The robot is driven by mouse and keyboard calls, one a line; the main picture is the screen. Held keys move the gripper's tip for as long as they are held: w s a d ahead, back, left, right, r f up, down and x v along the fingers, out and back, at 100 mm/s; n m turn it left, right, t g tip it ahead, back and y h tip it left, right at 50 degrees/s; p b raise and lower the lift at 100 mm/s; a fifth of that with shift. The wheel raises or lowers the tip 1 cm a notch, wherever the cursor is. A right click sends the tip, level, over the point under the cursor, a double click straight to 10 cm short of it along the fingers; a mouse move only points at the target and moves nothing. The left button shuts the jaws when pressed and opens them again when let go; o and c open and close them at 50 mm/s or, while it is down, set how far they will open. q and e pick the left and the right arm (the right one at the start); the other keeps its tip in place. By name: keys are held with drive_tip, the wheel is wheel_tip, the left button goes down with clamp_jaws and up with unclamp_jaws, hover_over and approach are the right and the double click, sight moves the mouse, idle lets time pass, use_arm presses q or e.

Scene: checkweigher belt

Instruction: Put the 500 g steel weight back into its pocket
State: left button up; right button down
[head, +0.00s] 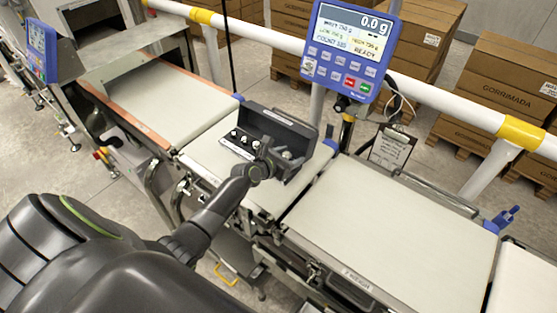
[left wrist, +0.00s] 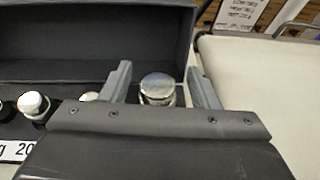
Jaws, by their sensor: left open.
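The open dark weight case (head: 290,127) stands on the belt with its lid raised at the back. Small silver-topped weights sit in a row in its left part. The large steel weight (head: 287,155) is at the case's right end; it also shows in the left wrist view (left wrist: 157,86). My left gripper (head: 277,157) is over the right part of the case, its two open fingers one on each side of the large weight's head, with gaps visible. The weight's lower part is hidden by the gripper, so I cannot tell how deep it sits. My right gripper is not in view.
The blue checkweigher display (head: 350,45) reads 0.0 g behind the belt. A wide, empty white belt (head: 395,225) lies right of the case, and another empty belt (head: 185,105) lies left. A white rail (head: 450,98) and cartons (head: 480,80) stand behind.

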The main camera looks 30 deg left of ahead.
use_arm(q)
drive_tip(key=p+v, duration=0.2)
drive_tip(key=v, duration=0.9)
drive_tip(key=shift+s, duration=0.4)
drive_tip(key=shift+s+a, duration=0.1)
